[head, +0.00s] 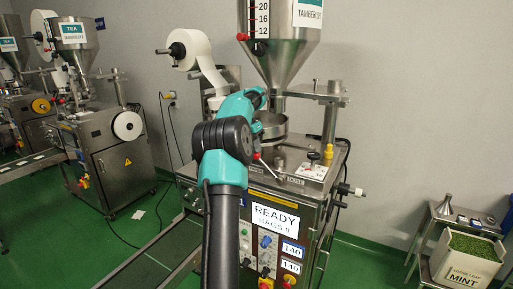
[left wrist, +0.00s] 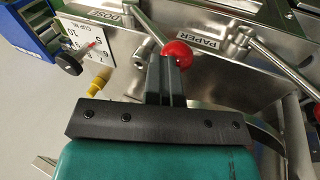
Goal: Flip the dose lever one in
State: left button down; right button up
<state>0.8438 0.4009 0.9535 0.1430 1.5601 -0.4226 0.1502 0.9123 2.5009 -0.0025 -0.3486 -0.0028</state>
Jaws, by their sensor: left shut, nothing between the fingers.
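The dose lever (left wrist: 148,26) is a metal rod ending in a red ball, beside the DOSE label (left wrist: 112,14) in the left wrist view. Its red ball (head: 256,156) also shows just right of my arm in the head view. My left gripper (left wrist: 166,66) is shut and empty, its dark fingertips right at the red ball, which overlaps them in the picture. I cannot tell whether they touch. In the head view, my teal arm hides the fingers. My right gripper is not in view.
A second lever (left wrist: 262,52) stands by the PAPER label (left wrist: 200,40). A cup scale (left wrist: 84,42), black knob (left wrist: 68,63) and yellow knob (left wrist: 101,80) lie left. The machine's screen (head: 275,218) reads READY. A MINT box (head: 465,258) stands far right.

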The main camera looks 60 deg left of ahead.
pick_arm(q)
jog(key=shift+s+a+f, duration=0.1)
jog(key=shift+f, duration=0.15)
